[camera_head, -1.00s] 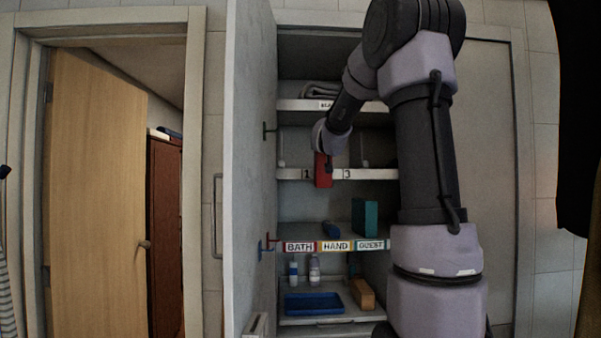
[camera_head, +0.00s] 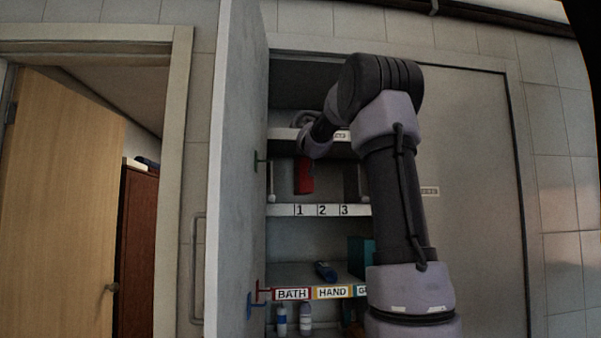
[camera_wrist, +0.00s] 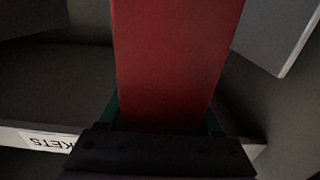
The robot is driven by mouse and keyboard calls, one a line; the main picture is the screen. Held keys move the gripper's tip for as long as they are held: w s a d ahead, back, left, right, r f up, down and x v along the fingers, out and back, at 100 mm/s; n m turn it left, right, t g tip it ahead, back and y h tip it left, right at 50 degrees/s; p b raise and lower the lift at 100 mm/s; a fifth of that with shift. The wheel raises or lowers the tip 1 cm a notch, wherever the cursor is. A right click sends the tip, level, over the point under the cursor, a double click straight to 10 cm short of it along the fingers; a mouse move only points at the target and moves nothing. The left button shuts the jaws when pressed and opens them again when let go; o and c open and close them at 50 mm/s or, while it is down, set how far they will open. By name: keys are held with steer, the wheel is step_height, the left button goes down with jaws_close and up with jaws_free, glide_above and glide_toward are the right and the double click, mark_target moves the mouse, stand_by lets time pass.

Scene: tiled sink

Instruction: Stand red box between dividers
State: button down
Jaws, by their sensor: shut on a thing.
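The red box (camera_head: 303,177) is upright and slightly tilted in the head view, just above the shelf edge (camera_head: 318,210) and its labels 1, 2 and 3. My gripper (camera_head: 307,160) is shut on the box near its top; its fingertips are hard to make out there. In the wrist view the red box (camera_wrist: 177,55) fills the middle, between the fingers of my gripper (camera_wrist: 163,122). A pale divider (camera_head: 271,182) stands at the left of this shelf and a darker divider (camera_head: 351,182) at the right. I cannot tell how deep the box is over the shelf.
The shelf above (camera_head: 290,134) holds a folded grey cloth (camera_head: 303,118). The open cabinet door (camera_head: 235,190) stands close on the left.

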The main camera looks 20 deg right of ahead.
steer(key=x, duration=0.6)
steer(key=shift+w+d, duration=0.1)
steer(key=shift+w, duration=0.5)
steer(key=shift+f, duration=1.75)
steer(key=shift+c, duration=0.4)
jaws_free()
steer(key=shift+f, duration=0.2)
